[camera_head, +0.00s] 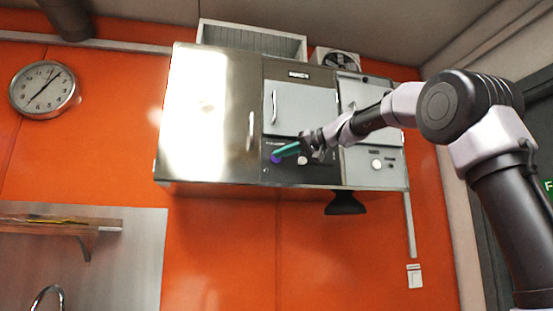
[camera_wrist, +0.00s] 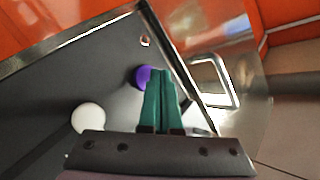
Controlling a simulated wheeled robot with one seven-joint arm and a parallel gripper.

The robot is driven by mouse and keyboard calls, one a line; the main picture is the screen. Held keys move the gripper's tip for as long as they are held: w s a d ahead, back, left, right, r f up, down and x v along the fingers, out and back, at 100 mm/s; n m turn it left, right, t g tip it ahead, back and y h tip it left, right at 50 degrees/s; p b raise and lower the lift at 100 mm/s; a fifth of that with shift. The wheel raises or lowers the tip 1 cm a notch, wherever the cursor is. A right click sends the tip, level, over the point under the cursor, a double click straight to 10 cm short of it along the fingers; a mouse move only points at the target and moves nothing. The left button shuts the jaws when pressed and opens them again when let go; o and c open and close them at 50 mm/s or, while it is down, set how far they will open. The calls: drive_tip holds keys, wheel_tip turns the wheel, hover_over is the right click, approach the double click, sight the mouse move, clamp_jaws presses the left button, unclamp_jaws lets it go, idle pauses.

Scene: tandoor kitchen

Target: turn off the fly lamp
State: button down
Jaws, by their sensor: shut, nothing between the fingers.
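A wall-mounted metal unit (camera_head: 210,120) has a dark control panel (camera_head: 325,172) low on its middle section. A purple knob (camera_head: 276,159) sits at the panel's left end, with a white knob (camera_head: 302,161) to its right. My gripper (camera_head: 281,153) reaches in from the right, its teal fingers shut and empty at the purple knob. In the wrist view, the fingertips (camera_wrist: 161,73) lie just right of the purple knob (camera_wrist: 143,76) and overlap its edge. I cannot tell whether they touch it. The white knob (camera_wrist: 88,118) is to the left. Which part is the fly lamp is not clear.
The panel's right section has another white knob (camera_head: 376,164). A handled door (camera_head: 300,108) is above the dark panel. A black fixture (camera_head: 345,204) hangs below the unit. A wall switch (camera_head: 414,276) is at lower right. A clock (camera_head: 43,90) and shelf (camera_head: 60,222) are left.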

drive_tip(key=shift+s+d, duration=0.3)
drive_tip(key=shift+s, duration=0.65)
drive_tip(key=shift+s+d, duration=0.25)
drive_tip(key=shift+s, duration=0.7)
drive_tip(key=shift+s+d, duration=0.3)
drive_tip(key=shift+s, duration=0.65)
drive_tip(key=s+d+f+m+h, duration=0.3)
drive_tip(key=s+d+f, duration=0.5)
drive_tip(key=f, duration=0.4)
drive_tip(key=s+d+f+m+h, duration=0.3)
drive_tip(key=s+d+f+h, duration=0.2)
drive_tip(key=f, duration=0.8)
drive_tip(key=s+d+f+m+h, duration=0.3)
drive_tip(key=s+d+f+h, duration=0.1)
drive_tip(key=s+d+f, duration=0.7)
drive_tip(key=shift+s+d+f+g, duration=0.2)
drive_tip(key=shift+d+f+g, duration=0.3)
drive_tip(key=shift+f, duration=0.45)
